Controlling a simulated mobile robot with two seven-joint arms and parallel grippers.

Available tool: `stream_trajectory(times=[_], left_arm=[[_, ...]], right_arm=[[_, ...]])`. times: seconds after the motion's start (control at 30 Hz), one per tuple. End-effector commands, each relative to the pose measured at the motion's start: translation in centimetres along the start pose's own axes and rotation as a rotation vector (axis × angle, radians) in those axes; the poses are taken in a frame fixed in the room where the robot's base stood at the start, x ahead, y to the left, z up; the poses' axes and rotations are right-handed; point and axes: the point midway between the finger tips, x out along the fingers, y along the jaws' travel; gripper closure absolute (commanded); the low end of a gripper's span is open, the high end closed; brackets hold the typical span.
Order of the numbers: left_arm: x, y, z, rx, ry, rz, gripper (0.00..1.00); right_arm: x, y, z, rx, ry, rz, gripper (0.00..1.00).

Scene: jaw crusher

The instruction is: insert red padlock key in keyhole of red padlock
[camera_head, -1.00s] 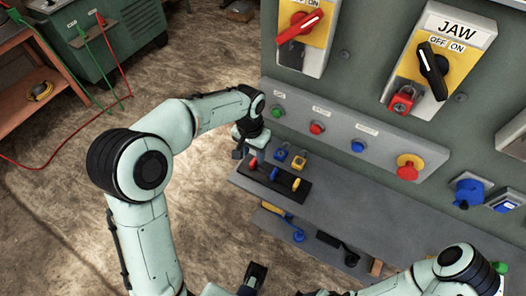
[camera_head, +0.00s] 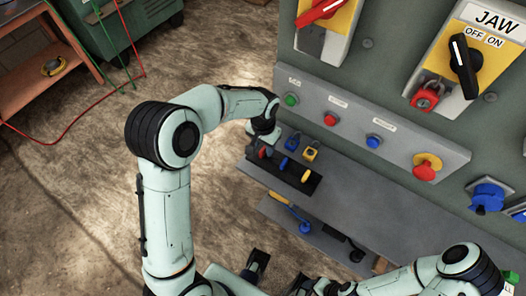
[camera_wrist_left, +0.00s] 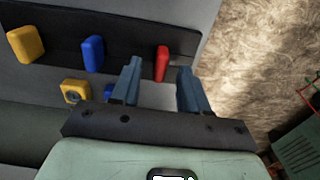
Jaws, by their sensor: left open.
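The red padlock (camera_head: 425,98) hangs on the yellow JAW switch plate, below its black knob, in the head view. The red key (camera_head: 264,152) stands at the left end of a black holder on the grey shelf. My left gripper (camera_head: 263,141) is at this key, which it partly hides. In the left wrist view my open left gripper (camera_wrist_left: 158,68) has a finger to each side of the red key (camera_wrist_left: 162,63), whose handle shows in the gap, just beyond the fingertips. I cannot tell any contact.
A blue key (camera_head: 283,166) and a yellow key (camera_head: 305,177) stand in the same black holder. A blue padlock (camera_head: 292,142) and a yellow padlock (camera_head: 310,153) are behind them. A lower shelf holds tools. The upper shelf's right part is clear.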

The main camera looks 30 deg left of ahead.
Motion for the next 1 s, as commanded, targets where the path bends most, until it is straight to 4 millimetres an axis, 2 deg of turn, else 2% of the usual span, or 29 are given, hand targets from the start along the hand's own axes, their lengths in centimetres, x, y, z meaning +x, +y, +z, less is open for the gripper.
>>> stream_trajectory(times=[0.13, 0.37, 0.4, 0.53, 1.0], left_arm=[[1.6, -0.1, 0.1, -0.002, -0.003, 0.000, 0.55], [1.8, -0.1, 0.1, -0.001, -0.001, 0.000, 0.55], [1.8, -0.1, 0.1, -0.001, -0.001, 0.000, 0.59], [1.7, -0.1, 0.1, -0.001, -0.001, 0.000, 1.00], [1.3, -0.1, 0.0, -0.001, 0.000, 0.000, 1.00]], right_arm=[[0.2, 0.1, 0.0, 0.000, 0.000, 0.000, 0.40], [0.1, 0.1, 0.0, 0.000, 0.000, 0.000, 0.40], [0.1, 0.1, 0.0, 0.000, 0.000, 0.000, 0.40], [0.1, 0.1, 0.0, 0.000, 0.000, 0.000, 0.40], [0.1, 0.0, 0.0, 0.000, 0.000, 0.000, 0.40]])
